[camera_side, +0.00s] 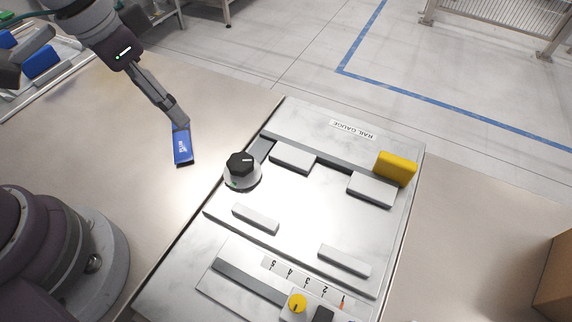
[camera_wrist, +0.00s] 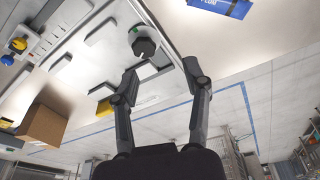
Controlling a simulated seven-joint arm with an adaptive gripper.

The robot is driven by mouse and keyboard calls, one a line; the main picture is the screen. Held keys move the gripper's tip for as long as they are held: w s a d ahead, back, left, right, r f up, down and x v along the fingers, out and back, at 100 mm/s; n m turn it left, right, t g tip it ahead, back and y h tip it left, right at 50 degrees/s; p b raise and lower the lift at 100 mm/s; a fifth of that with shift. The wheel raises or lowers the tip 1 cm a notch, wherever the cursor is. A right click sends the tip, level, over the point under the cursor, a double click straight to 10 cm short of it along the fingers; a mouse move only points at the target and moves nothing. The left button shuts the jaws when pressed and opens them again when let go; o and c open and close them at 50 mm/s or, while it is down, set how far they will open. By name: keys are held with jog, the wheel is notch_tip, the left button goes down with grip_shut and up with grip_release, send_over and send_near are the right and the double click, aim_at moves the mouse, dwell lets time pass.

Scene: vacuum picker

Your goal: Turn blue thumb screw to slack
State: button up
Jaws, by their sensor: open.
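The blue thumb screw (camera_wrist: 7,59) shows as a small blue knob at the left edge of the wrist view, beyond the yellow knob (camera_wrist: 18,44). I do not see it in the side view, where the yellow knob (camera_side: 297,302) is at the bottom edge. Which way the screw is turned is too small to tell. My gripper (camera_side: 181,122) is over the bench left of the gauge plate, well away from the screw. In the wrist view my gripper (camera_wrist: 161,70) has its two fingers apart with nothing between them.
A black knob (camera_side: 240,168) on a pale base stands on the rail gauge plate (camera_side: 300,200). A yellow block (camera_side: 395,168) and several grey bars rise from the plate. A blue packet (camera_side: 183,147) lies near my gripper. A cardboard box (camera_side: 555,280) is at right.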

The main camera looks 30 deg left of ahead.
aim_at(334, 321)
jog(key=shift+f, duration=0.1)
